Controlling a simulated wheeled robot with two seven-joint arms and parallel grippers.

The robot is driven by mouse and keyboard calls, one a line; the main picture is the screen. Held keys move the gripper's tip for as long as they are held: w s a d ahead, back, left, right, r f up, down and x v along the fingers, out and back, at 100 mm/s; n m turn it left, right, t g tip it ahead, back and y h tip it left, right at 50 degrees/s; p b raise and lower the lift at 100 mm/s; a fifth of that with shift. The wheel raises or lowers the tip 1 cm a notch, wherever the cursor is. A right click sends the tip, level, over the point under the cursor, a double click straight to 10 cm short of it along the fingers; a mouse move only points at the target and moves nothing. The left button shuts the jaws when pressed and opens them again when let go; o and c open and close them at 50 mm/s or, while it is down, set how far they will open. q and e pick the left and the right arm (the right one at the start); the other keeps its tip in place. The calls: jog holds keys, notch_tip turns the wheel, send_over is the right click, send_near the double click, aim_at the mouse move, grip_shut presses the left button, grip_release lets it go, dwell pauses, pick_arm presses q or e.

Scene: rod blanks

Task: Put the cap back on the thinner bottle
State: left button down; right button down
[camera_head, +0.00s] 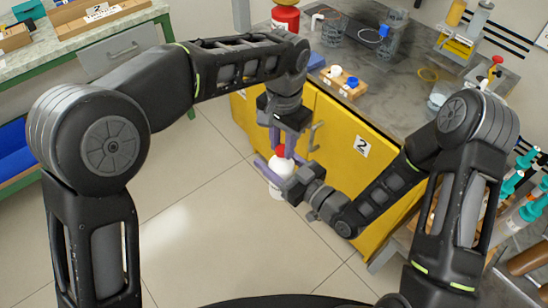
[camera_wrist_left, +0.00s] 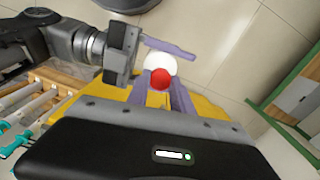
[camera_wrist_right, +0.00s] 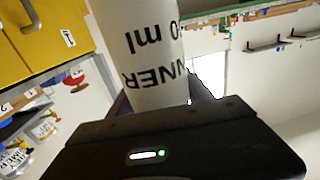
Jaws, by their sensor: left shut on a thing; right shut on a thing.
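The thinner bottle is white. In the head view it (camera_head: 277,193) hangs in front of the yellow cabinet, with my right gripper (camera_head: 272,174) shut around it. The right wrist view shows its printed side (camera_wrist_right: 145,55), with the lettering upside down. My left gripper (camera_head: 284,148) comes down from above and is shut on the red cap (camera_head: 280,152). The left wrist view shows the cap (camera_wrist_left: 160,79) between the purple fingers, in front of the white bottle top (camera_wrist_left: 160,62). The cap is over the bottle's top end; I cannot tell whether it is seated. The bottle's neck is hidden.
The grey bench top (camera_head: 400,85) stands behind on the yellow cabinet (camera_head: 335,130). The floor (camera_head: 190,210) is clear.

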pick_arm(q)
jog(key=c, duration=1.1)
grip_release()
jog(key=shift+o, duration=0.2)
jog(key=shift+r, duration=0.15)
jog(key=shift+r, duration=3.6)
jog(key=shift+w, duration=0.1)
